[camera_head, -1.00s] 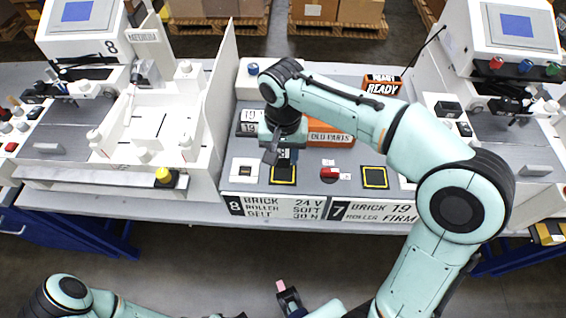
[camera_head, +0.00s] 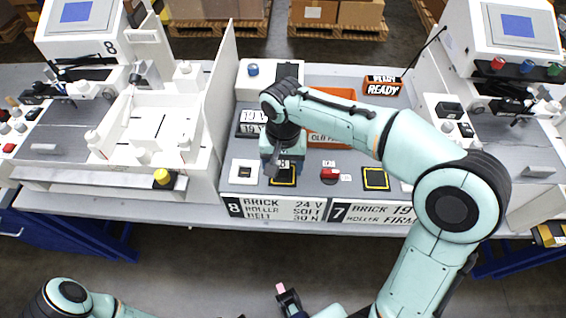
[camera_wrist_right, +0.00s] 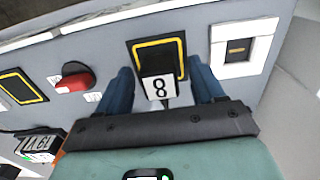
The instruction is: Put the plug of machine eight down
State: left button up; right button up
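The plug of machine eight (camera_wrist_right: 159,88), a small block with a white face marked 8, is between the fingers of my right gripper (camera_wrist_right: 163,90) in the right wrist view. The blue fingers stand apart, with a narrow gap on each side of the plug. The plug is over the black, yellow-bordered pad (camera_wrist_right: 157,52); contact with it cannot be told. In the head view my right gripper (camera_head: 272,170) is low over this pad (camera_head: 284,181). What looks like my left gripper (camera_head: 290,300), with a pink tip, is at the bottom edge, away from the bench; its opening is unclear.
A white-framed socket (camera_wrist_right: 238,48) is beside the pad. A red switch (camera_head: 330,174) and a second yellow-bordered pad (camera_head: 375,178) are to the right. A white partition (camera_head: 214,110) stands at left.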

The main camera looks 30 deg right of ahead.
aim_at(283, 164)
pick_arm(q)
jog(key=r+p, duration=0.1)
jog(key=w+r+p, duration=0.1)
jog(key=r, duration=0.1)
jog(key=shift+w+p, duration=0.1)
jog(key=shift+p, duration=0.25)
pick_arm(e)
notch_tip(283, 164, up, 12)
jog(key=shift+r, duration=0.2)
